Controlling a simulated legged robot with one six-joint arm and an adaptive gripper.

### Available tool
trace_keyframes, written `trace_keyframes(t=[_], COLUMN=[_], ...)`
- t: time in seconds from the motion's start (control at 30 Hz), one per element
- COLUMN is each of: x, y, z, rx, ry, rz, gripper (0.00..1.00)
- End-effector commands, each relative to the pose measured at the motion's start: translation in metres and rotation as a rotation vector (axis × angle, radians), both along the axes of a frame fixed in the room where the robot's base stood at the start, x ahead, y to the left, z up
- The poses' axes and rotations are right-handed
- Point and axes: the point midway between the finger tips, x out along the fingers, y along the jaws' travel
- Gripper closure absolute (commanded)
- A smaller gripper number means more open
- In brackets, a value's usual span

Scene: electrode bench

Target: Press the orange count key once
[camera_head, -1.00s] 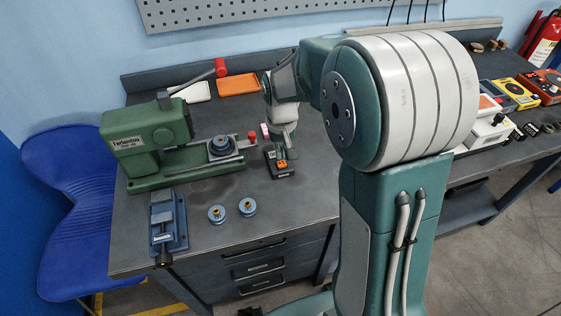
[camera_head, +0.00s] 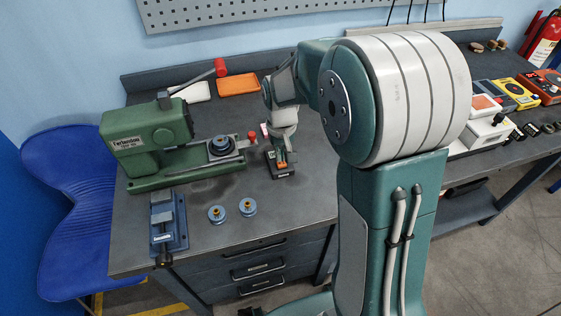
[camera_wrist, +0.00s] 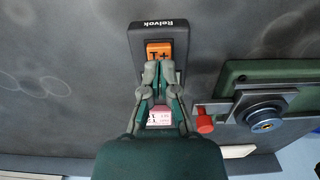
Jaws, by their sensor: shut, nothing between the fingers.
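The black counter (camera_wrist: 137,38) lies on the bench; it also shows in the head view (camera_head: 287,175). Its orange count key (camera_wrist: 158,46), marked "+1", faces up near the labelled end. My gripper (camera_wrist: 158,66) is shut and empty, its fingertips together at the near edge of the key in the wrist view. In the head view my gripper (camera_head: 281,158) points down over the counter, and part of the orange key (camera_head: 282,167) shows at its tips. I cannot tell whether the tips touch the key. A pink display (camera_wrist: 160,117) shows partly between the fingers.
A green machine (camera_head: 150,135) with a red knob (camera_head: 252,136) stands left of the counter. Two blue round parts (camera_head: 248,207) and a blue vise (camera_head: 170,225) lie nearer the front. Orange (camera_head: 238,84) and white trays lie behind. Several instruments (camera_head: 520,95) stand at the right.

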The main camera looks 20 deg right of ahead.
Motion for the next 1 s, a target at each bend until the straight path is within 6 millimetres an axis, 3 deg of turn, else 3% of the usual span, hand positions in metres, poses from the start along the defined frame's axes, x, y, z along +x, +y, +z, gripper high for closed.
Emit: trace_keyframes(t=[1.0], x=[0.000], y=[0.000], z=[-0.013], rx=[0.000], ry=[0.001], rz=[0.000], gripper=[1.00])
